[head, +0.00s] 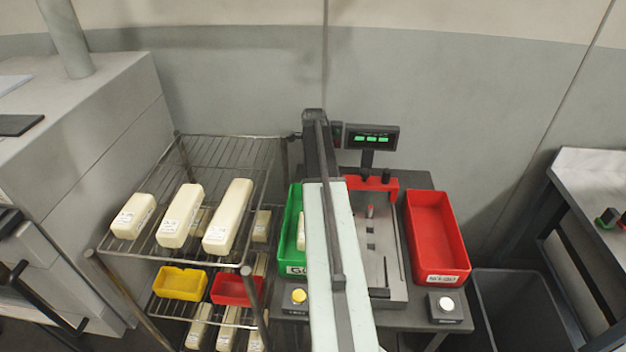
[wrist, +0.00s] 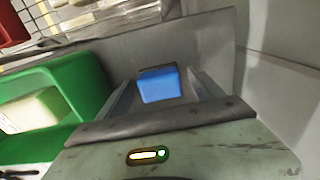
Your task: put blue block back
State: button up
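In the wrist view the blue block (wrist: 160,87) sits between the two fingers of my gripper (wrist: 162,74), near their tips. The fingers close in on both its sides, and its upper edge looks dark. The block does not show in the head view, where my own arm crosses the middle and hides what is behind it. My fingertips cannot be made out there.
A green bin (head: 288,232) with a pale block stands left of my arm; it also shows in the wrist view (wrist: 88,92). A red bin (head: 436,238) stands empty at right. A small display (head: 371,138) stands behind. A wire rack (head: 215,157) holds several pale blocks at left.

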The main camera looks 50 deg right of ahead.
notch_tip(320, 180, up, 12)
jog(key=p, duration=1.2)
jog(key=shift+r, duration=0.2)
